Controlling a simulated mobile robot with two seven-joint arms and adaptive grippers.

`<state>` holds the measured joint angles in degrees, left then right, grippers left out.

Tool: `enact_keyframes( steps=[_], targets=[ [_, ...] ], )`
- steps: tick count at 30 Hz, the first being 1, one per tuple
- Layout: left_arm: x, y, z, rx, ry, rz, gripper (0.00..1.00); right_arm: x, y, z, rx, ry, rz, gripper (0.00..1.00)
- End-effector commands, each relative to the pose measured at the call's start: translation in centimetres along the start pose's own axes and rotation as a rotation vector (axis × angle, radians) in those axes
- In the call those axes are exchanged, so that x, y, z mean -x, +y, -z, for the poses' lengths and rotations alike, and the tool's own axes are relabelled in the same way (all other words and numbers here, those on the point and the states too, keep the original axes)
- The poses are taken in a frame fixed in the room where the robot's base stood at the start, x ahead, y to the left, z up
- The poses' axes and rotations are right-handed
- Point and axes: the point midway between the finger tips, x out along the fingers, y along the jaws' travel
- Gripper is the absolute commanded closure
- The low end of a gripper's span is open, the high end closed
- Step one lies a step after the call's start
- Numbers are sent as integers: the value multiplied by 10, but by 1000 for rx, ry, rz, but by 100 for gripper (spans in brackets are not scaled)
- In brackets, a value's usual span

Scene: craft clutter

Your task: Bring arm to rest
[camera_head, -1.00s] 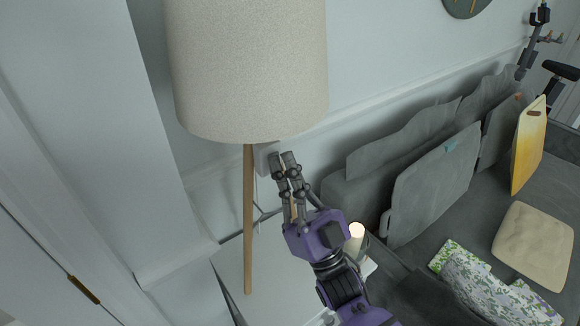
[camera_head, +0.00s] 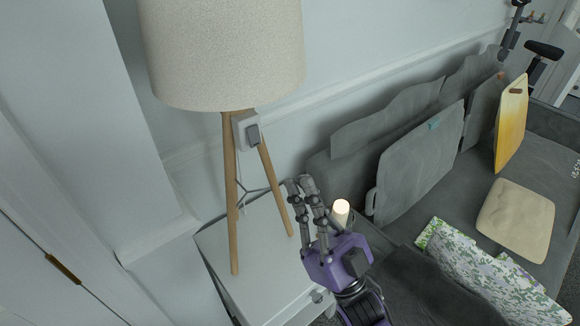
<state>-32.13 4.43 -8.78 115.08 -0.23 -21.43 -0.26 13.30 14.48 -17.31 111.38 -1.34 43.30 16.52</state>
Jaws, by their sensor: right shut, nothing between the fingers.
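My right gripper (camera_head: 303,186), grey-fingered on a purple wrist, comes up from the lower middle of the head view. Its fingers are shut with nothing between them. It shows in front of the white side table, just right of the lamp's wooden legs, and looks clear of the lamp. My left gripper is not in view.
A floor-style lamp with a beige shade (camera_head: 222,55) stands on three wooden legs (camera_head: 231,190) on the white side table (camera_head: 262,268). A lit candle (camera_head: 340,212) is close behind the gripper. A grey sofa (camera_head: 400,262) with a cream cushion (camera_head: 516,220), floral cloth (camera_head: 480,275) and yellow board (camera_head: 511,125) is right.

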Motion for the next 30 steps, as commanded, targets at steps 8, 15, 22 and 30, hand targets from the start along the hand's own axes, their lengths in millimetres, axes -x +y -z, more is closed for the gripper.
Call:
enact_keyframes(
  steps=[8,15,22,30],
  targets=[
    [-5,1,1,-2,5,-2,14,18,0,5,0,1,0,100],
    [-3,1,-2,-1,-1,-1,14,18,0,6,1,2,0,100],
    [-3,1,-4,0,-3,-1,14,18,0,5,3,1,0,100],
    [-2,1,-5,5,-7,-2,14,30,24,-57,86,-275,-86,100]
  ],
)
